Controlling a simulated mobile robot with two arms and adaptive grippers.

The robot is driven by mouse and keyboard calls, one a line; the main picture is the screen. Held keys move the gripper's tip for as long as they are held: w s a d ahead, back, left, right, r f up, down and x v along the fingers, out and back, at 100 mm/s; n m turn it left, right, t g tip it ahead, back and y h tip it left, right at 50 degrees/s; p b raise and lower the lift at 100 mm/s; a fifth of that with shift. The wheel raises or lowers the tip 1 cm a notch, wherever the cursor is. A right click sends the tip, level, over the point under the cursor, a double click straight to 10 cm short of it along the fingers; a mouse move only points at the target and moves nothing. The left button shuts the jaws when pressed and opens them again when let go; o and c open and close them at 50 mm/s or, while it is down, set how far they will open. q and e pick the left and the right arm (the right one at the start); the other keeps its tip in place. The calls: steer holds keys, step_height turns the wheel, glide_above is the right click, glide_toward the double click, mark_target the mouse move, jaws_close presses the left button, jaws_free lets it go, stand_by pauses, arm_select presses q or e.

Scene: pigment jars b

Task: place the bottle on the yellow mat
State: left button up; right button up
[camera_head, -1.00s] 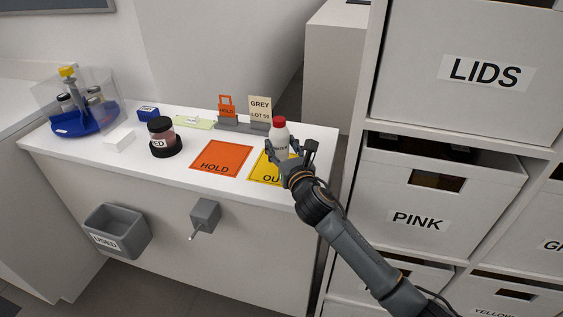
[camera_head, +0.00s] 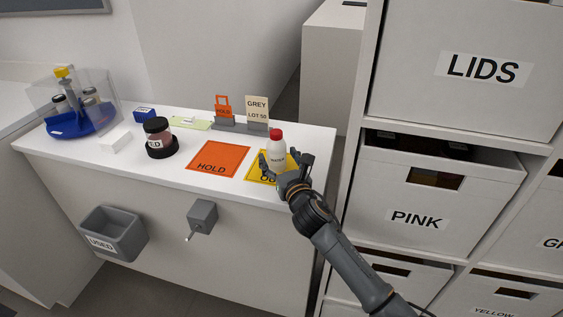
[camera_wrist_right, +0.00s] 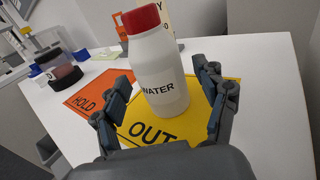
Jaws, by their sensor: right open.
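The white bottle (camera_head: 278,152) has a red cap and a label reading WATER. It stands upright on the yellow mat (camera_head: 256,176), which is marked OUT. In the right wrist view the bottle (camera_wrist_right: 160,68) rises from the mat (camera_wrist_right: 190,127), between and just beyond the fingertips. My right gripper (camera_head: 285,167) is open around the near side of the bottle, with a finger on each side. In the right wrist view both fingers of the gripper (camera_wrist_right: 163,95) stand apart from the bottle. The left gripper is not in view.
An orange HOLD mat (camera_head: 218,158) lies left of the yellow mat. A dark-lidded jar (camera_head: 157,136) stands farther left. A GREY LOT 50 card (camera_head: 257,108) and an orange tag (camera_head: 222,106) stand behind. Shelves with labelled bins (camera_head: 420,190) rise on the right.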

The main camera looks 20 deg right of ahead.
steer(key=s, duration=1.2)
